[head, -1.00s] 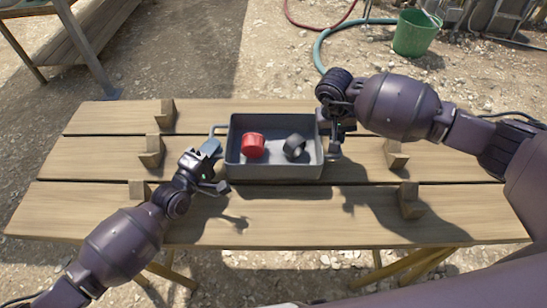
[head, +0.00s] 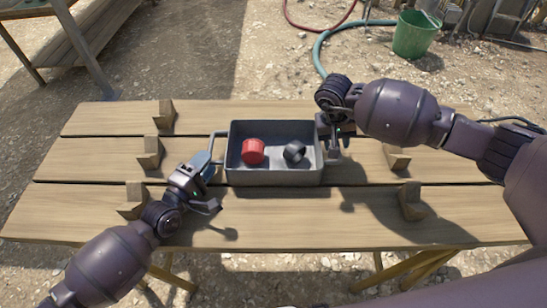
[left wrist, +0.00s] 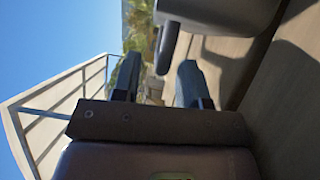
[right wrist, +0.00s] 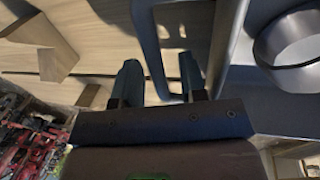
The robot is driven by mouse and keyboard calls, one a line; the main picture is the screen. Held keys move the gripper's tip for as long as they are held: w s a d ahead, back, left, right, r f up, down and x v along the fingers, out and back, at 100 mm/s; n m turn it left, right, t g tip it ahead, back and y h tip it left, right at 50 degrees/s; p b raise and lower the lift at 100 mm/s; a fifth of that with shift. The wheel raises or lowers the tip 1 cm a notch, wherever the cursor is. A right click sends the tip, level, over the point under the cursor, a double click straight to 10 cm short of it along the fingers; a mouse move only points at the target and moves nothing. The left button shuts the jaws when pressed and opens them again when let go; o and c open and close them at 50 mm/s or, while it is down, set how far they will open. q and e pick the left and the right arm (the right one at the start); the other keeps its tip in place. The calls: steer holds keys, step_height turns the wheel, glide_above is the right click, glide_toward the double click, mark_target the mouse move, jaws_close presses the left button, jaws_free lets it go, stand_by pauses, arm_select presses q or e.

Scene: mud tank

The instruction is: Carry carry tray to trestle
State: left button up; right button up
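The carry tray (head: 275,179) is a grey open box with bar handles at both ends, on the plank table. A red cylinder (head: 253,151) and a dark ring (head: 295,152) lie in it. My left gripper (head: 208,180) is at the lower left of the tray's left handle (head: 216,142). In the left wrist view its fingers (left wrist: 158,85) stand apart, with the handle (left wrist: 168,45) beyond the tips. My right gripper (head: 332,148) is at the right handle. In the right wrist view its fingers (right wrist: 160,82) are apart, with the handle bar (right wrist: 152,45) between them.
The plank table (head: 110,170) has wooden blocks (head: 150,153) to the left and more (head: 397,157) to the right of the tray. Its legs are yellow. Another table (head: 62,30) stands at the far left. A green bucket (head: 413,35) and hoses lie behind on gravel.

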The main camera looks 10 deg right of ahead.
arm_select(q)
steer(key=v, duration=0.3)
steer(key=shift+s+a, duration=0.4)
steer(key=shift+s, duration=0.05)
arm_select(e)
steer(key=shift+r, duration=0.15)
steer(key=v, duration=1.1)
steer(key=shift+r, duration=0.35)
steer(key=shift+a, duration=0.1)
